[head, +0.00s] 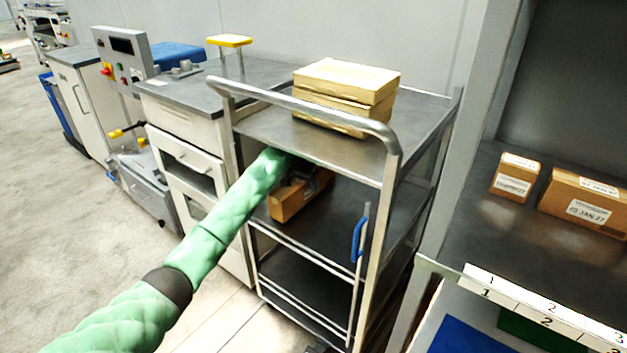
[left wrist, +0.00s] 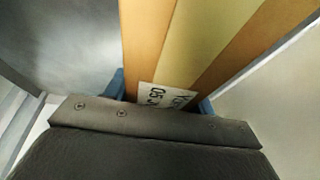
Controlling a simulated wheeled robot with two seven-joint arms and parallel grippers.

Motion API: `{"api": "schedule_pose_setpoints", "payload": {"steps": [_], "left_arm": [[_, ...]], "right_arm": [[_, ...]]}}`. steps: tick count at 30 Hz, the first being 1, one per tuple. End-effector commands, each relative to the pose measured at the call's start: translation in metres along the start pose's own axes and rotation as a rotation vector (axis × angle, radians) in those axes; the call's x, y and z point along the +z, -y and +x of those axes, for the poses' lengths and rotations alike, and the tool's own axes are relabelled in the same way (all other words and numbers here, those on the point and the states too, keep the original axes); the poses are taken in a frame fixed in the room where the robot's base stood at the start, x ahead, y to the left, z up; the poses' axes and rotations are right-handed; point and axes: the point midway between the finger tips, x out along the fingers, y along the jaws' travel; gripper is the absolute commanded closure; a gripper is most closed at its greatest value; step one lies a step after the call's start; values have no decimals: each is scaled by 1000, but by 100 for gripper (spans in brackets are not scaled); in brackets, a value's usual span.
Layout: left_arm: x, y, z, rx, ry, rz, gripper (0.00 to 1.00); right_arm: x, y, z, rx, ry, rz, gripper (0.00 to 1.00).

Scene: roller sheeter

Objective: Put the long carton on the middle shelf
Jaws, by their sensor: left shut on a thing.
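The long carton (head: 291,197) is brown and sits inside the trolley at the level of the middle shelf (head: 343,222), under the top shelf. My left gripper (head: 305,181) is shut on it, with the arm reaching in from the left below the top shelf. In the left wrist view the carton (left wrist: 190,45) runs away from the gripper, with tape along it and a white label near the blue fingers (left wrist: 162,92). Whether the carton touches the shelf I cannot tell. My right gripper is not in view.
Yellowish boxes (head: 345,85) are stacked on the trolley's top shelf (head: 270,128). The trolley's handle rail (head: 310,107) crosses above my arm. A blue-handled bar (head: 358,240) stands at the trolley's front right. A rack at right holds a small carton (head: 515,177) and a larger labelled carton (head: 587,205).

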Motion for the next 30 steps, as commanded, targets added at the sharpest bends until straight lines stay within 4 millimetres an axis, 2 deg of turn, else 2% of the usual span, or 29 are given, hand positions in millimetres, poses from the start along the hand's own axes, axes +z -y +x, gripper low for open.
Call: {"api": "schedule_pose_setpoints", "payload": {"steps": [6, 14, 18, 29, 30], "left_arm": [[-14, 0, 4, -1, -2, -1, 83], [-45, 0, 18, 0, -1, 0, 83], [-37, 0, 29, -1, -1, 0, 83], [-36, 0, 31, 0, -1, 0, 83], [-35, 0, 33, 0, 0, -1, 44]], "right_arm": [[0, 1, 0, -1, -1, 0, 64], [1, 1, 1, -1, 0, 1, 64], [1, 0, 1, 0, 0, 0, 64], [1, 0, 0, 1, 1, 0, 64], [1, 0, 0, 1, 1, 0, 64]]}}
